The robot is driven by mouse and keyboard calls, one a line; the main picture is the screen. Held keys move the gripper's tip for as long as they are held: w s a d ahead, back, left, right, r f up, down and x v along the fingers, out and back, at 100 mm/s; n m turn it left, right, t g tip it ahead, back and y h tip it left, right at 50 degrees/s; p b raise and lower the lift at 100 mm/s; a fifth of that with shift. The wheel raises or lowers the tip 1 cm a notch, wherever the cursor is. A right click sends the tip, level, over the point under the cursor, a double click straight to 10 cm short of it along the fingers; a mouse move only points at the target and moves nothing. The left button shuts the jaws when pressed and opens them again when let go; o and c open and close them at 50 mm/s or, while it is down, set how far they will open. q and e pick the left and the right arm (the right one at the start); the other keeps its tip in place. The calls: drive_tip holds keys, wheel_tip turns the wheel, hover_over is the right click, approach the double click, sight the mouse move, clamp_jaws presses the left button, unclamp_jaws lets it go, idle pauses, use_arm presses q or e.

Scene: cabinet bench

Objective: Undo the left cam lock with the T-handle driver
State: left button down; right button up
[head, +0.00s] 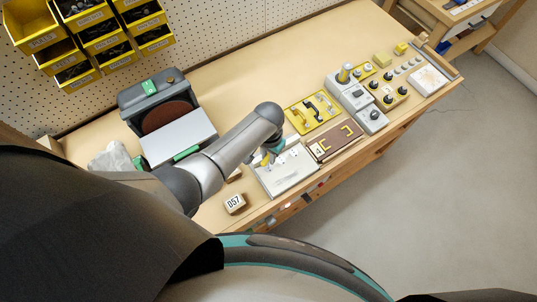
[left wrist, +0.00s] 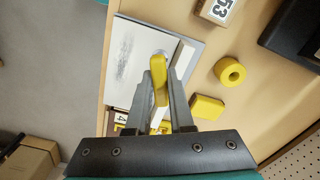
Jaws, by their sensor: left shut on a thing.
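My left gripper (head: 268,158) reaches down over a pale grey-white panel (head: 290,177) near the front edge of the bench. In the left wrist view the left gripper (left wrist: 163,88) is shut on a yellow handle, which I take to be the T-handle driver (left wrist: 158,75). The handle stands in front of the panel (left wrist: 130,58), which has grey smudges. The handle and fingers cover the spot behind them, so I cannot tell whether the driver touches a cam lock. I cannot make out the left cam lock in either view. My right gripper is not in view.
A yellow ring (left wrist: 229,71) and yellow block (left wrist: 207,107) lie beside the panel. A yellow handle board (head: 313,111) and brown board (head: 333,141) lie right of the panel. A grinder-like machine (head: 160,105) stands behind.

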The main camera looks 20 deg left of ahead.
use_arm(q)
drive_tip(key=shift+r, duration=3.05)
